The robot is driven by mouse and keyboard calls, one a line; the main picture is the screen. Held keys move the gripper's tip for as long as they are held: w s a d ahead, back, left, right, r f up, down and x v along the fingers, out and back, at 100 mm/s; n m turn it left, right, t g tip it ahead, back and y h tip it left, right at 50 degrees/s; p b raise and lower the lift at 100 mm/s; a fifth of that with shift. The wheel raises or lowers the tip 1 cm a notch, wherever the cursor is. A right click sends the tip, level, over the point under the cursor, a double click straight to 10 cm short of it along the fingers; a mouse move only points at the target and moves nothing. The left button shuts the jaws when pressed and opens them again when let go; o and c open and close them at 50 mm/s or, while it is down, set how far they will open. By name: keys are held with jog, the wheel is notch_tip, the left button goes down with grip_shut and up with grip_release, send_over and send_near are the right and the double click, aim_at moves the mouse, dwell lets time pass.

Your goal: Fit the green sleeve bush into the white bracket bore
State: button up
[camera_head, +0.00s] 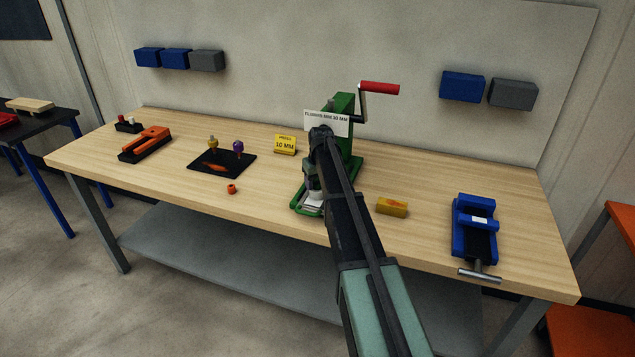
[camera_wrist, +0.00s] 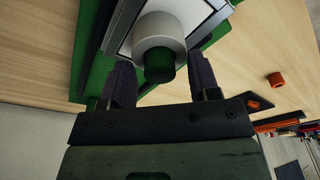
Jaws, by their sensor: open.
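In the wrist view, the green sleeve bush (camera_wrist: 159,68) sits at the end of a round white boss, which looks like the white bracket's bore (camera_wrist: 158,32). The bush sticks out of the boss; how deep it sits is hidden. My gripper (camera_wrist: 162,72) is open, its dark fingers on either side of the bush with visible gaps. In the head view my gripper (camera_head: 313,184) is low at the green press (camera_head: 341,108). Only a pale part of the bracket (camera_head: 312,207) shows on the press base; my arm hides the bush.
The press has a red-handled lever (camera_head: 379,88). A yellow block (camera_head: 392,206) and a blue vise (camera_head: 474,230) stand to the right. An orange ring (camera_head: 231,188), a black mat (camera_head: 222,172) and an orange tool (camera_head: 146,145) lie to the left. Bare table separates them.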

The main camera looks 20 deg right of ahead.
jog(key=shift+r, duration=0.1)
notch_tip(320, 180, up, 12)
jog(key=s+p, duration=0.2)
jog(key=p, duration=1.1)
jog(key=s+a+g, duration=0.1)
jog(key=s+a, duration=1.1)
jog(key=s, duration=0.4)
jog(key=s+a+g, duration=0.1)
jog(key=s+a, duration=1)
jog(key=s, duration=0.6)
notch_tip(320, 180, down, 8)
jog(key=b, duration=0.8)
jog(key=shift+w+b, duration=0.3)
